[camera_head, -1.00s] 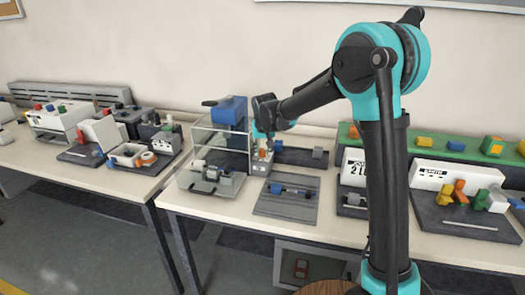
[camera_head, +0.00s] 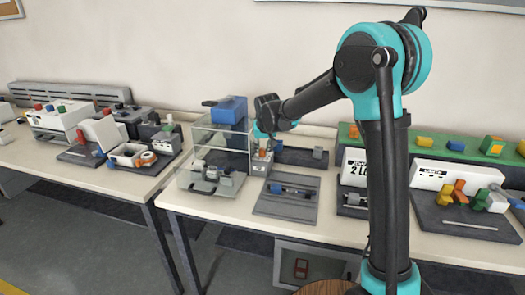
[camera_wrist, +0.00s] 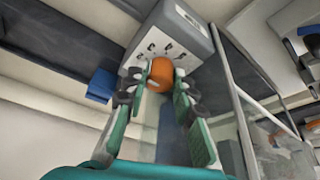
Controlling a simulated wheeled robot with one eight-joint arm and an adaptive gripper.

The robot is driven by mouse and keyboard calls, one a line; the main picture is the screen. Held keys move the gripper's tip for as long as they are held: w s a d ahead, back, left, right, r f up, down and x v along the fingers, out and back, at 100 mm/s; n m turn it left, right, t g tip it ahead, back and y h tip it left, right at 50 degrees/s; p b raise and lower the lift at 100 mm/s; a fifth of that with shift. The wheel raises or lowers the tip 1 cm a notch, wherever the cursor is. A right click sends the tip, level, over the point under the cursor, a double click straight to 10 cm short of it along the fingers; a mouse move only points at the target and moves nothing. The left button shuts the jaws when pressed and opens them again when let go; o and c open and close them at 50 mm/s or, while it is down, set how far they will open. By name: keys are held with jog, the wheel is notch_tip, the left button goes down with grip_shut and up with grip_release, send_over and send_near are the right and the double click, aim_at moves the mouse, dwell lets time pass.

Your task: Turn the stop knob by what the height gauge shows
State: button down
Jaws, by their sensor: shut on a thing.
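The orange stop knob (camera_wrist: 162,73) sits on the front of a grey box (camera_wrist: 158,34) whose pale face carries dark dial marks around the knob. My gripper (camera_wrist: 163,84) has its two green-backed fingers on either side of the knob and is shut on it. In the head view the knob (camera_head: 262,153) is a small orange spot beneath my gripper, on the small box beside the clear-sided press (camera_head: 222,140). A dark display window (camera_wrist: 188,17) shows on the box's top side, but its reading is too small to tell. I cannot identify the height gauge with certainty.
The press's clear panel and frame stand close to the left of my gripper in the head view. A dark tray with a blue-and-grey part (camera_head: 287,203) lies in front. Other fixtures crowd the right side and the left table (camera_head: 84,172).

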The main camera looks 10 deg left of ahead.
jog(key=n+y, duration=0.1)
jog(key=n, duration=0.4)
jog(key=shift+w+d+g+y, duration=0.15)
jog(key=shift+d+g+y, duration=0.05)
jog(key=shift+g+y, duration=0.2)
jog(key=n, duration=0.2)
jog(key=n+g+y, duration=0.1)
jog(key=n, duration=0.1)
jog(key=shift+w+n+g, duration=0.1)
jog(key=shift+n+g, duration=0.2)
jog(key=shift+n, duration=0.1)
jog(key=c, duration=1.5)
grip_release()
jog(key=v, duration=1.2)
